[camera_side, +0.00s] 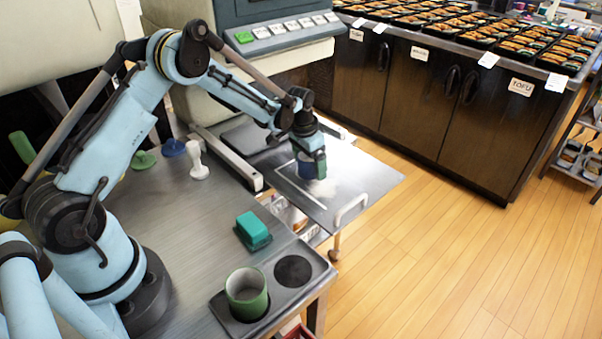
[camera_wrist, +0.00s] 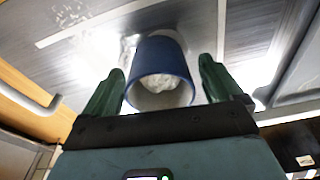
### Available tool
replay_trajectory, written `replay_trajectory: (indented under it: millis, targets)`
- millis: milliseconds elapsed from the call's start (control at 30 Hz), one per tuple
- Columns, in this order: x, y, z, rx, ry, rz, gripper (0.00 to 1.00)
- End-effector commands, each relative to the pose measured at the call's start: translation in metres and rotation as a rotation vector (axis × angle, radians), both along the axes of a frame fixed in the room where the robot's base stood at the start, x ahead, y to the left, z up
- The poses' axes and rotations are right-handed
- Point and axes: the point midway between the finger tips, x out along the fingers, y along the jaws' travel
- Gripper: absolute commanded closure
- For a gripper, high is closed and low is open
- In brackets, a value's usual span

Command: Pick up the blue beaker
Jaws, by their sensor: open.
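The blue beaker (camera_wrist: 161,60) stands between the two green fingers of my gripper (camera_wrist: 162,85) in the wrist view. White stuff shows inside it. Gaps show between the beaker and the fingers on both sides, so the jaws are open around or just before it. In the side view my gripper (camera_side: 312,165) is over the metal plate at the machine, and the beaker (camera_side: 306,170) is mostly hidden behind it.
A green beaker (camera_side: 246,294) stands in a holder with an empty round recess (camera_side: 293,271). A teal block (camera_side: 253,230) and several stamp-like tools, one white (camera_side: 197,165), are on the table. The plate has a handle (camera_side: 350,208) near its front edge.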

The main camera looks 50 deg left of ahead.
Motion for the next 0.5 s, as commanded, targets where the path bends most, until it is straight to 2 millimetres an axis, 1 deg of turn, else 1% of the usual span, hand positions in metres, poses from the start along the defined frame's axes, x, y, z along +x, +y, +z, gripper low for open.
replay_trajectory:
  millis: [133,167,500]
  targets:
    - [0.0,0.0,0.0001,0.0,0.0,0.0,0.08]
    - [0.0,0.0,0.0001,0.0,0.0,0.0,0.11]
    - [0.0,0.0001,0.0004,0.0,0.0,0.0,0.63]
